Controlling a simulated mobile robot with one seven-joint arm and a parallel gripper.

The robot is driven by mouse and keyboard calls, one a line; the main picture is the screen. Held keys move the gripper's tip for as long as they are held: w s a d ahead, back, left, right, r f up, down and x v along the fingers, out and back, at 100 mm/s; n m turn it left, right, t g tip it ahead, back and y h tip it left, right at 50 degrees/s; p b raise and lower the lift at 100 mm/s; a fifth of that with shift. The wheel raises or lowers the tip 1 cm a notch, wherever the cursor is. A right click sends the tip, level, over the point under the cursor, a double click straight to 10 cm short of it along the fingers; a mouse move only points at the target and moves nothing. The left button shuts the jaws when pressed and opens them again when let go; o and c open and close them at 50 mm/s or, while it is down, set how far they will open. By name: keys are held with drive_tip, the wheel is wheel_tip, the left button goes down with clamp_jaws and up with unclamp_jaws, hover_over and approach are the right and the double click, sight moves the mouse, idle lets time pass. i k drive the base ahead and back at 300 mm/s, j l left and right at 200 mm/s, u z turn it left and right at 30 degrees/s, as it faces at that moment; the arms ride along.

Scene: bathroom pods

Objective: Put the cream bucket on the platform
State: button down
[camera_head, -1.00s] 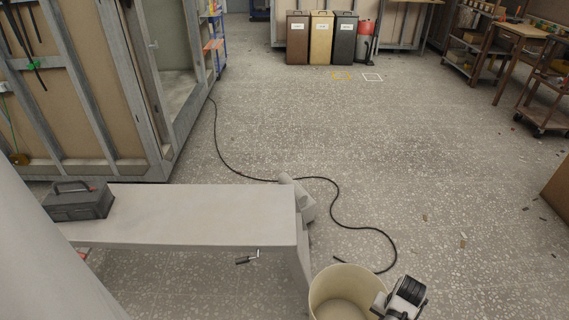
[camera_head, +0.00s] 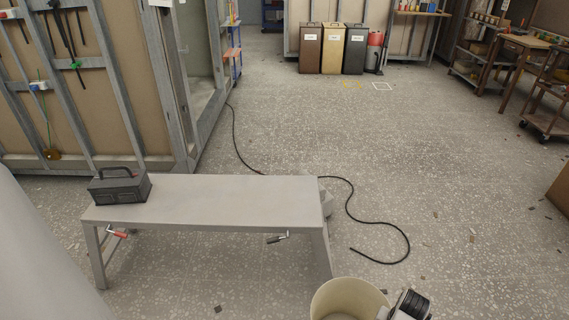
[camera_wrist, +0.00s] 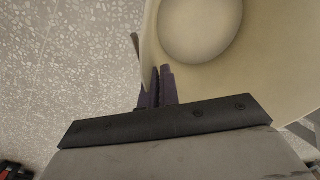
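The cream bucket (camera_head: 331,300) is at the bottom edge of the head view, its open top facing up and its lower part cut off. My gripper (camera_head: 387,311) is at the bucket's right rim. In the wrist view, the gripper's two dark fingers (camera_wrist: 160,88) are close together with the wall of the bucket (camera_wrist: 270,75) between them. The bucket looks empty inside. The platform (camera_head: 230,196), a low grey bench, stands to the left of the bucket and farther away.
A dark toolbox (camera_head: 120,187) sits on the platform's left end; the rest of its top is clear. A black cable (camera_head: 351,210) lies on the floor behind. Three bins (camera_head: 333,48) stand far back.

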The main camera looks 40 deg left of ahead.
sight(258, 197)
drive_tip(key=k+u, duration=0.1)
drive_tip(key=u, duration=0.7)
